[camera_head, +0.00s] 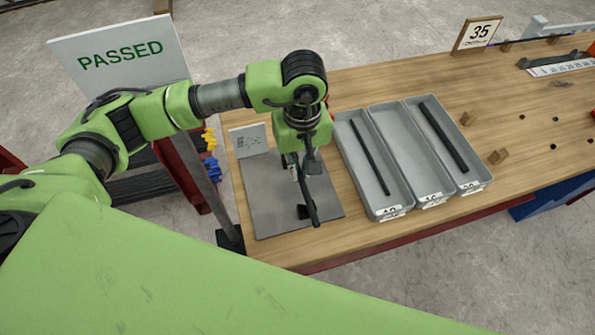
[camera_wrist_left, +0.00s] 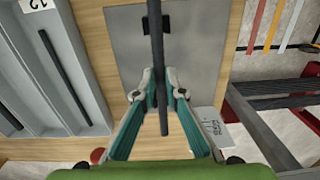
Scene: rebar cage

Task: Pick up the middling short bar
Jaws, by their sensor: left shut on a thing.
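My left gripper (camera_head: 300,170) is over the grey plate and shut on a dark short bar (camera_head: 312,207). In the left wrist view the fingers (camera_wrist_left: 160,88) close on the bar (camera_wrist_left: 158,45) from both sides, and its near end sticks out below them. The bar passes over a small black block (camera_head: 303,212) on the plate; I cannot tell whether it touches it. A thin dark bar (camera_head: 370,152) lies in the left grey tray, and a thicker dark bar (camera_head: 444,137) lies in the right one. My right gripper is not in view.
The middle tray (camera_head: 412,160) is empty. The grey plate (camera_head: 265,200) lies at the wooden table's left end, with a small printed card (camera_head: 249,139) at its back. A PASSED sign (camera_head: 120,55) stands left. Wooden blocks (camera_head: 498,156) are right of the trays.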

